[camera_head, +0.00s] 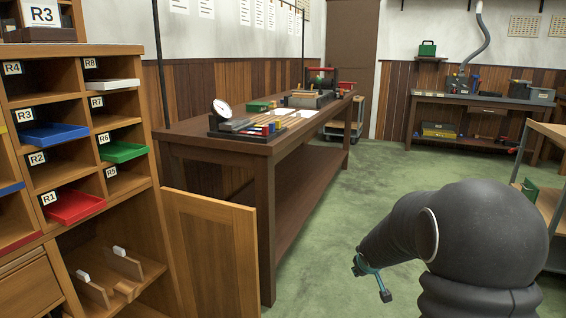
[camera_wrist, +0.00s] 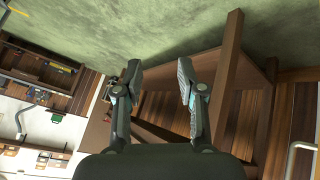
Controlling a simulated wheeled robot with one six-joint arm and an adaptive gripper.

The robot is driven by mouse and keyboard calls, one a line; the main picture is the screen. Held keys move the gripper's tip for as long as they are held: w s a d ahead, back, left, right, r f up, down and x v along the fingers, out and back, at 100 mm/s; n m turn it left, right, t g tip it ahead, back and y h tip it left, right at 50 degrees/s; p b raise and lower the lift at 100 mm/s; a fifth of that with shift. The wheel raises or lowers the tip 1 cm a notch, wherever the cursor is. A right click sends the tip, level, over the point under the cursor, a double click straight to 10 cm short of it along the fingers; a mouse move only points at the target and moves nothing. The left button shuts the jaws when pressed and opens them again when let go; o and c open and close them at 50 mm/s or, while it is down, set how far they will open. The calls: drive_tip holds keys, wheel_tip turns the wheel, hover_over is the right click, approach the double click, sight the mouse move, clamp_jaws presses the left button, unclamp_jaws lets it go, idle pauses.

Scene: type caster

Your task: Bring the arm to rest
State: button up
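My arm shows dark grey at the lower right of the head view, reaching out to the left over the green floor. Most of my gripper is hidden behind the arm in that view; only a teal and dark part of it (camera_head: 372,280) shows below the arm's end. In the wrist view my gripper (camera_wrist: 159,70) has its two fingers well apart, with nothing between them. The wrist picture is turned over, with the floor at the top and a wooden table leg (camera_wrist: 229,70) beyond the right finger.
A long wooden workbench (camera_head: 310,133) with tools stands left of my arm. A cubby cabinet (camera_head: 150,45) with coloured trays and an open wooden door (camera_head: 212,250) is at the left. A shelf unit (camera_head: 545,130) stands close at the right. The green floor (camera_head: 400,180) between is clear.

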drive_tip(key=s+a+r+m, duration=0.1)
drive_tip(key=s+r, duration=0.4)
drive_tip(key=s, duration=0.7)
drive_tip(key=s+a+r+m+g+y, duration=0.1)
drive_tip(key=s+a+r, duration=0.3)
drive_tip(key=s, duration=0.8)
drive_tip(key=s+a+r+m+g, duration=0.1)
drive_tip(key=s+r, duration=0.4)
drive_tip(key=s, duration=0.7)
drive_tip(key=shift+s+a+r+m+y, duration=0.3)
drive_tip(key=shift+a, duration=0.6)
